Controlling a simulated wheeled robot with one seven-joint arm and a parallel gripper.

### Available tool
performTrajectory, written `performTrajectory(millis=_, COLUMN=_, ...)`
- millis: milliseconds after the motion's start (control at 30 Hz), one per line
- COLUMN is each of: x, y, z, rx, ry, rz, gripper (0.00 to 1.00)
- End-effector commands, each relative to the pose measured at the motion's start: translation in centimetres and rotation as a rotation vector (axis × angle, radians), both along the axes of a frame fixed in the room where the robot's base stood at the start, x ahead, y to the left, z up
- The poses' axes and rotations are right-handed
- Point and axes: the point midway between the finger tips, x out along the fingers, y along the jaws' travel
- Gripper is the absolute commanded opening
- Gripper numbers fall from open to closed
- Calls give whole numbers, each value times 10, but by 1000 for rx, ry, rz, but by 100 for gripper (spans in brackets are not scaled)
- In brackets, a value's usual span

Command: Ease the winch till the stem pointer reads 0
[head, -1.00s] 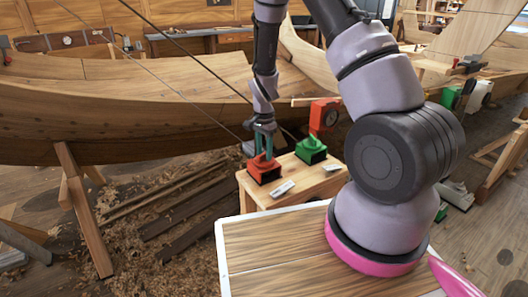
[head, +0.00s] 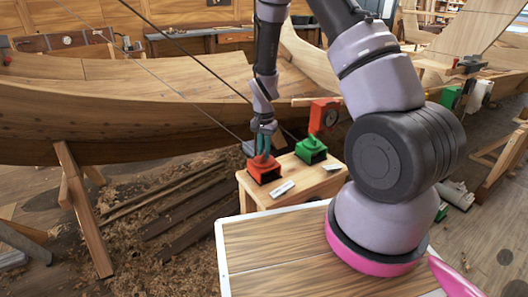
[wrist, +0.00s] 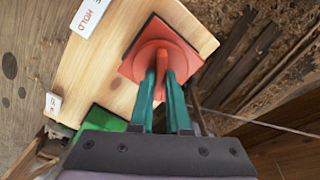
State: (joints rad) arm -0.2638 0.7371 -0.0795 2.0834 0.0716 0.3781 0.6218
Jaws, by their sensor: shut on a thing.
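A red winch control (head: 264,175) on a black base sits on the wooden bench. It also shows in the wrist view as a red square plate (wrist: 185,62) with a raised middle. My gripper (head: 264,157) points down over it, its teal fingers (wrist: 163,72) shut on the red raised part; the exact grip is partly hidden by the fingers. A green control (head: 311,150) stands beside it at the back right. An orange-red box with a round dial (head: 323,115) stands behind; its reading is too small to tell. I cannot make out the stem pointer.
White labels lie on the bench (head: 325,181); one label (wrist: 90,14) reads HOLD. The wooden hull (head: 130,105) fills the back, with lines slanting down toward the bench. Dark planks and shavings (head: 180,225) lie on the floor left of the bench.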

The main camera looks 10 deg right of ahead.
Motion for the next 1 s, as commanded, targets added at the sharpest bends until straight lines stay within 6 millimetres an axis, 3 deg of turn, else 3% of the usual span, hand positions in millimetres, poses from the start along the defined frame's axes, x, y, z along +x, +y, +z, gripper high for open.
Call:
performTrajectory(millis=500, x=0, y=0, z=0, rx=0, ry=-1, rz=451, gripper=0)
performTrajectory(millis=1000, x=0, y=0, z=0, rx=0, ry=-1, rz=642, gripper=0)
